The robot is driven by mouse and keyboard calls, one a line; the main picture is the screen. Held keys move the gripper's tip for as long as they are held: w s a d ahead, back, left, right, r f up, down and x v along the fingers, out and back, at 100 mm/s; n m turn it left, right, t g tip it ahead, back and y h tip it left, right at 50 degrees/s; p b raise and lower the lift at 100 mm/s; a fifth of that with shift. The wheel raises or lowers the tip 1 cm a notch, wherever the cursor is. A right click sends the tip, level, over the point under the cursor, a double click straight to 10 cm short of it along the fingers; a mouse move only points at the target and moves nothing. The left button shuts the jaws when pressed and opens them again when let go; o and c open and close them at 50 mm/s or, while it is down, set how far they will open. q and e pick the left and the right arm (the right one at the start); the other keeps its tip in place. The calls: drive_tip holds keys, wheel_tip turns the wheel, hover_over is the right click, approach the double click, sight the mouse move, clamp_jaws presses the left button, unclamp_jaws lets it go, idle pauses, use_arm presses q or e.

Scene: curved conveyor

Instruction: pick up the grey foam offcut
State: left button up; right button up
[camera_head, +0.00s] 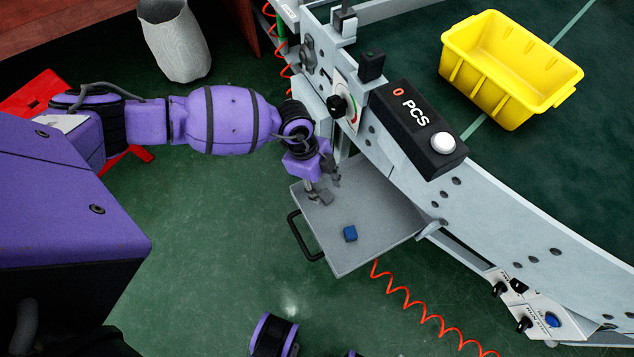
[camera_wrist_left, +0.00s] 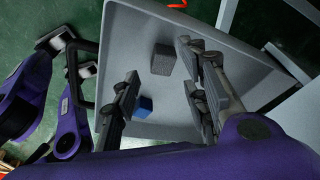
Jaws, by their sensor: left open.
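The grey foam offcut (camera_wrist_left: 163,60) is a small dark grey block on the light grey tray (camera_head: 376,198). In the head view the offcut (camera_head: 325,198) sits just below my left gripper (camera_head: 323,184), which partly crowds it. My left gripper (camera_wrist_left: 159,62) is open and empty. In the left wrist view its two fingers appear on either side of the offcut, with visible space between them and it. I cannot tell how high the fingertips are above the tray.
A small blue block (camera_head: 350,233) lies on the tray near the offcut, beside the left finger in the wrist view. The tray has a black handle (camera_head: 302,236) and adjoins the curved conveyor (camera_head: 495,222). A yellow bin (camera_head: 511,68) stands beyond.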

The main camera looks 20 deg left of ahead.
sight(326, 196)
use_arm(q)
drive_tip(key=b+x, duration=0.1)
drive_tip(key=x, duration=0.2)
drive_tip(key=shift+w+d+f, duration=0.1)
drive_tip(key=shift+d+f, duration=0.05)
drive_tip(key=shift+f, duration=0.15)
drive_tip(key=c, duration=0.7)
use_arm(e)
drive_tip(key=shift+s+d+f, duration=0.15)
drive_tip(key=shift+s+f, duration=0.25)
drive_tip(key=shift+f, duration=0.15)
use_arm(q)
drive_tip(key=shift+c, duration=0.2)
drive_tip(key=shift+r, duration=0.2)
